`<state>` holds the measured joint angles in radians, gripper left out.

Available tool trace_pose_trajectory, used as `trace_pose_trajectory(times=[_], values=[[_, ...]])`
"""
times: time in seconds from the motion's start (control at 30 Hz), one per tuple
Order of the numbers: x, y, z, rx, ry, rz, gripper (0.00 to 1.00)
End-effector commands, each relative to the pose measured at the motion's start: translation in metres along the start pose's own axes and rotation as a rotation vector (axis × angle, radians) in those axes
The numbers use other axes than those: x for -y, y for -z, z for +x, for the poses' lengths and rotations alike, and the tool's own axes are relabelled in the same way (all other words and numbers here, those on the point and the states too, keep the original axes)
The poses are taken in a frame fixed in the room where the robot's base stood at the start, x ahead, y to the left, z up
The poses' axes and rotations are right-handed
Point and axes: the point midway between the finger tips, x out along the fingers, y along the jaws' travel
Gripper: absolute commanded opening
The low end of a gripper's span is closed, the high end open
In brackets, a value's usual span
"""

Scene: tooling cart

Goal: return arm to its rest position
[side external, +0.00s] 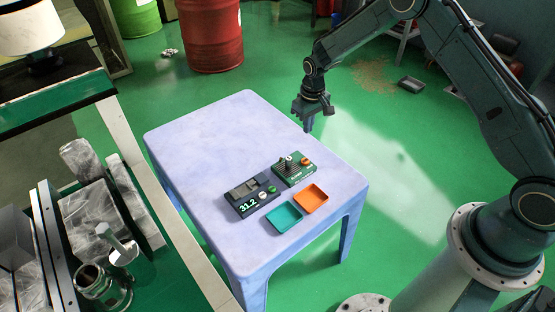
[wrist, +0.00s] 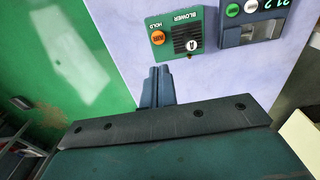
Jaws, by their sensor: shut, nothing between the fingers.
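My gripper (side external: 308,126) hangs pointing down above the far right edge of the pale lavender table (side external: 210,140) in the side external view. In the wrist view my gripper (wrist: 158,72) shows its two dark fingers side by side, shut with nothing between them. The fingertips are apart from everything on the table.
On the table are a green blower box (side external: 293,168), a dark device reading 31.2 (side external: 250,196), a teal tray (side external: 284,218) and an orange tray (side external: 311,198). A workbench (side external: 150,205) stands at the left. Red (side external: 210,35) and green (side external: 135,17) drums stand behind.

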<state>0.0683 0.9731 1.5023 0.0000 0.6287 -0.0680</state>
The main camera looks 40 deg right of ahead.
Motion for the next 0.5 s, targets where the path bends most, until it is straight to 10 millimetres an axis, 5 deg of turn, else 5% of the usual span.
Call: trace_pose_trajectory(times=[0.5], values=[[0.010,-0.031,-0.149,-0.105,-0.005,-0.001,0.00]])
